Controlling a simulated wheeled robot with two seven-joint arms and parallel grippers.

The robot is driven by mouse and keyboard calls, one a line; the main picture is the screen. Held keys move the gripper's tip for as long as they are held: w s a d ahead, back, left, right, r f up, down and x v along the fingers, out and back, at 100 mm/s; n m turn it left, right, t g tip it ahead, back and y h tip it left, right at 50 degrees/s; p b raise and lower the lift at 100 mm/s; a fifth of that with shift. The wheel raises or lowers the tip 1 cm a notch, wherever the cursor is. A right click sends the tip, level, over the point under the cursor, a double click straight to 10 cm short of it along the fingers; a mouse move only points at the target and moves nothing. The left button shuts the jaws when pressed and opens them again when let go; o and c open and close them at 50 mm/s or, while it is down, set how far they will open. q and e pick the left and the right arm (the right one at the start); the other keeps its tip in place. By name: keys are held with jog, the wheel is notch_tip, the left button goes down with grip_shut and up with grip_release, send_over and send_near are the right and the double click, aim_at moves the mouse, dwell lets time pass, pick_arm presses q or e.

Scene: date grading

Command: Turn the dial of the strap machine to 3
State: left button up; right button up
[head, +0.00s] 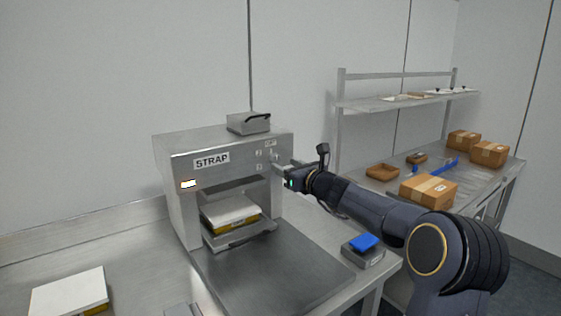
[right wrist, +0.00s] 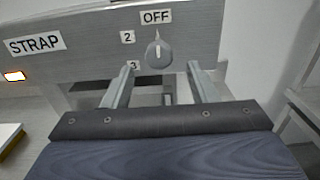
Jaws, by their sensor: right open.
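The strap machine (head: 175,160) is a grey metal box with a STRAP label, standing on the steel table. In the right wrist view its round grey dial (right wrist: 158,55) has OFF above it, 2 at upper left and 3 at lower left. The dial's white mark points up, towards OFF. My right gripper (head: 280,165) is at the machine's front right, by the dial labels. In the right wrist view its two fingers (right wrist: 160,78) are apart, with the dial ahead between them and nothing held. Contact with the dial cannot be told. My left gripper is out of view.
A white-topped stack (head: 230,212) sits in the machine's opening, above a dark plate (head: 275,275). A grey box (head: 248,123) stands on top. A blue-topped block (head: 363,242) lies to the right. Cardboard boxes (head: 428,190) and a shelf (head: 400,103) stand on the far right bench.

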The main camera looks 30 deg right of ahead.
aim_at(277, 161)
jog(key=shift+w+a+p, duration=0.15)
jog(key=shift+w+p, duration=0.25)
jog(key=shift+w, duration=1.55)
jog(key=c, duration=1)
